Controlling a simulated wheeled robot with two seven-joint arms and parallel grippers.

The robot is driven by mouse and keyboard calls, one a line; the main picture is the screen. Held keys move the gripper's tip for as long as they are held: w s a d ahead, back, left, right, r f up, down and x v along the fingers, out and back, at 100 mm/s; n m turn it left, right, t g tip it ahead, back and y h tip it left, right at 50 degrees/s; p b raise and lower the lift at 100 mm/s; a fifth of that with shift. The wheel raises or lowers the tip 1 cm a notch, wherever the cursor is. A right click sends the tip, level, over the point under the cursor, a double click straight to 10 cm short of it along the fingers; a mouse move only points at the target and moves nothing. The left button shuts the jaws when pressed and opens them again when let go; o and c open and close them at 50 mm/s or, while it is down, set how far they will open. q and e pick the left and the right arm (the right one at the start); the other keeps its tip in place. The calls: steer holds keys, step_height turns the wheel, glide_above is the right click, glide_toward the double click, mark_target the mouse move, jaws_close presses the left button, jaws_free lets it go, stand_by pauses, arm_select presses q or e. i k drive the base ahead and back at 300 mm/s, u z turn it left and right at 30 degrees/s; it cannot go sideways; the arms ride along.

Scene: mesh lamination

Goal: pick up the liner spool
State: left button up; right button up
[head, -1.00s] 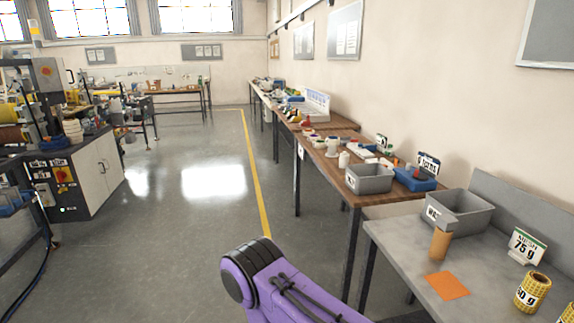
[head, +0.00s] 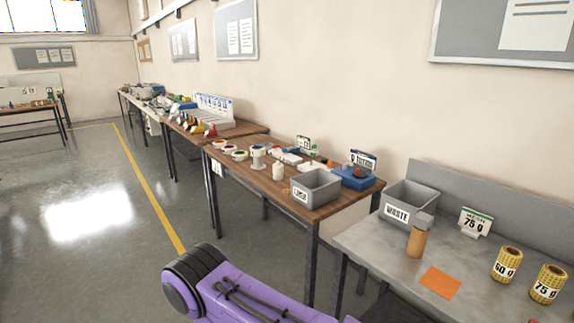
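I cannot tell for sure which thing is the liner spool. A tan upright cylinder (head: 417,244) stands on the grey worktop (head: 374,247), in front of the grey bin marked WASTE. A small white spool-like thing (head: 258,158) stands on the wooden table (head: 236,175), among small pots. A grey bin (head: 316,188) with a label too small to read surely is on the same table. A purple and black arm link of mine (head: 235,295) shows at the bottom. Neither gripper is in view.
The waste bin (head: 408,203) and a 75 g sign (head: 475,222) stand at the back of the grey worktop. An orange sheet (head: 440,282) lies in front, beside yellow rolls marked 60 g (head: 507,264) and 75 g (head: 547,284). The floor (head: 95,215) at left is clear.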

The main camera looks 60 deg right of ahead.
mark_target(278, 167)
steer(key=z, duration=0.5)
steer(key=i, duration=1.95)
steer(key=z, duration=1.7)
steer(key=i, duration=1)
steer(key=z, duration=1.1)
